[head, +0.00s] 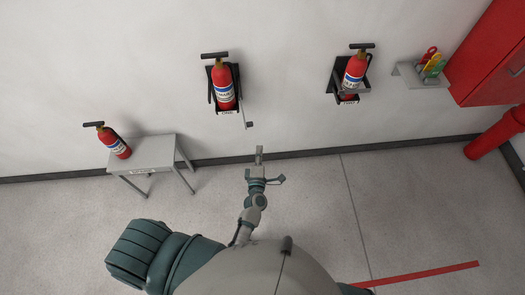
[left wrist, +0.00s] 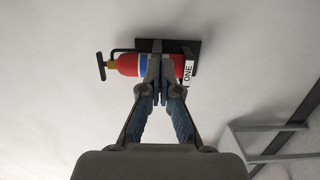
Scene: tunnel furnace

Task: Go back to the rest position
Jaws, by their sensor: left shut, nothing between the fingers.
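My left gripper (head: 259,150) is shut and empty, pointing toward the wall below the middle fire extinguisher. In the left wrist view its fingers (left wrist: 161,72) come together in front of a red extinguisher (left wrist: 124,65) in its black bracket, beside a label reading "ONE". The fingers hide part of it. In the head view the middle extinguisher (head: 223,87) hangs upright in its wall bracket, apart from my gripper. My right gripper is not in view.
Another extinguisher (head: 354,75) hangs in a bracket to the right. A third extinguisher (head: 114,141) stands on a small grey table (head: 155,150) at left. A wall shelf (head: 408,76), red cabinet (head: 490,60) and red pipe (head: 492,137) are at right. Open floor lies in front.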

